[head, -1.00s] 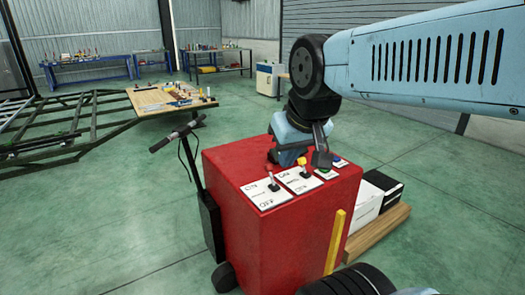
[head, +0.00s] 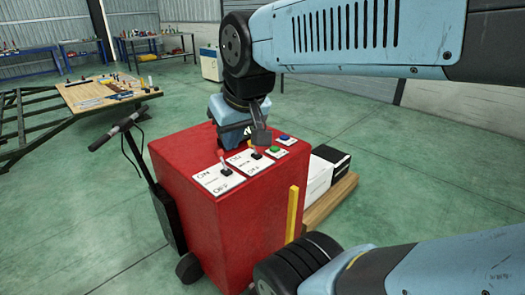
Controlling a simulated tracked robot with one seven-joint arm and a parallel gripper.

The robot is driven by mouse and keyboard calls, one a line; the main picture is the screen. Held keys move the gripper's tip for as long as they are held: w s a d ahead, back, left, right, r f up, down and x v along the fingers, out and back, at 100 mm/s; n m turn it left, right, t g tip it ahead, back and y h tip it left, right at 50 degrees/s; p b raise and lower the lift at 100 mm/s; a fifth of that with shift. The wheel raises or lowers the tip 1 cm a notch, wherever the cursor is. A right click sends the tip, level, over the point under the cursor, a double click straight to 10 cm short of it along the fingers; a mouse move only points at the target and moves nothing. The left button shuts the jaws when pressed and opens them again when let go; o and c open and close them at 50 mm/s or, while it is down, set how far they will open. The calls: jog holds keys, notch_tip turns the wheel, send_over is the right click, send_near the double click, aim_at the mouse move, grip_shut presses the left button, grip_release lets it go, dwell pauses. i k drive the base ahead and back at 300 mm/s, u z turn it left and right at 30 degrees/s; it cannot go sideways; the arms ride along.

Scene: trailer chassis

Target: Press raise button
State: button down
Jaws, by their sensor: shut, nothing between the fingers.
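A red control cabinet (head: 235,235) stands in the middle of the head view. On its top, toward the right, are a green button (head: 275,149) and a blue button (head: 284,138) on small white plates. Which one raises cannot be read. Left of them are a red-tipped lever (head: 223,162) and a second lever (head: 256,154), each on a white ON/OFF plate. My gripper (head: 261,136) is shut and empty, pointing down over the cabinet top. In the picture it lies left of the buttons and covers the second lever's tip. Its height above the lever cannot be told.
A black handle on a post (head: 118,132) rises left of the cabinet. A yellow bar (head: 292,214) is on its right side. White and black boxes (head: 322,170) lie on a wooden pallet to the right. A trailer frame with a tool board (head: 105,90) is behind left. Open floor surrounds these.

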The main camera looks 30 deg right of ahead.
aim_at(274, 149)
jog(key=z, duration=1)
jog(key=i, duration=0.1)
jog(key=u, duration=2.9)
jog(key=k, duration=1.05)
jog(key=u, duration=2.9)
jog(key=i, duration=0.1)
jog(key=z, duration=4.7)
